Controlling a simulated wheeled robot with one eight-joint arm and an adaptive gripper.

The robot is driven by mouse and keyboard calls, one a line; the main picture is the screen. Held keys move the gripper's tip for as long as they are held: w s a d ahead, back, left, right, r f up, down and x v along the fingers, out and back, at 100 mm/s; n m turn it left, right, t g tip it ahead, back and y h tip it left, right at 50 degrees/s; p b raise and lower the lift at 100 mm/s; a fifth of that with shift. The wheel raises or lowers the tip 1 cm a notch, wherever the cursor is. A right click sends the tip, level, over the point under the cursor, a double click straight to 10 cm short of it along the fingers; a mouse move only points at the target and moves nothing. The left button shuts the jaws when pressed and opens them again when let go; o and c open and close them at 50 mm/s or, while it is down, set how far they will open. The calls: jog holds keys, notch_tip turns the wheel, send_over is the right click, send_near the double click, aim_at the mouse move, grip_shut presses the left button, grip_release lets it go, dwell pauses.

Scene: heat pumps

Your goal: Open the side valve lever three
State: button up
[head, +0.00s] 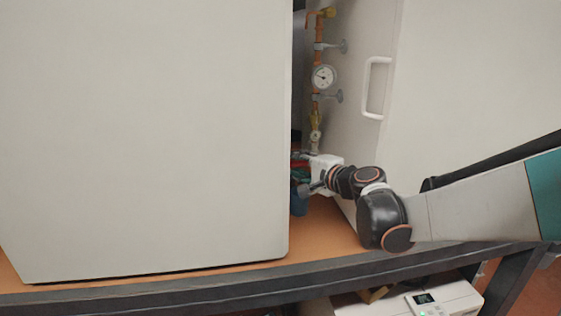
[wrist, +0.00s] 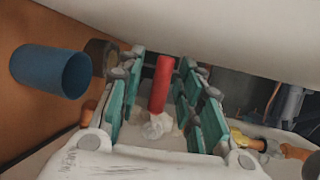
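A red valve lever (wrist: 161,84) stands between the two teal-padded fingers of my gripper (wrist: 162,72) in the wrist view. A pale, blurry fitting sits at its base. The fingers are spread, with a visible gap on each side of the lever. In the head view my gripper (head: 302,171) reaches into the gap between two large white cabinets. A small red patch (head: 298,160) shows beside the fingers there; most of the lever is hidden. Whether this lever is number three cannot be told.
A vertical copper pipe (head: 317,57) with a round gauge (head: 323,77) runs above my gripper. A white cabinet (head: 150,140) fills the left, and another with a handle (head: 376,88) stands right.

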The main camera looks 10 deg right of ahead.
jog(key=shift+w+a, duration=0.1)
jog(key=shift+w, duration=0.15)
jog(key=shift+s, duration=0.1)
grip_shut()
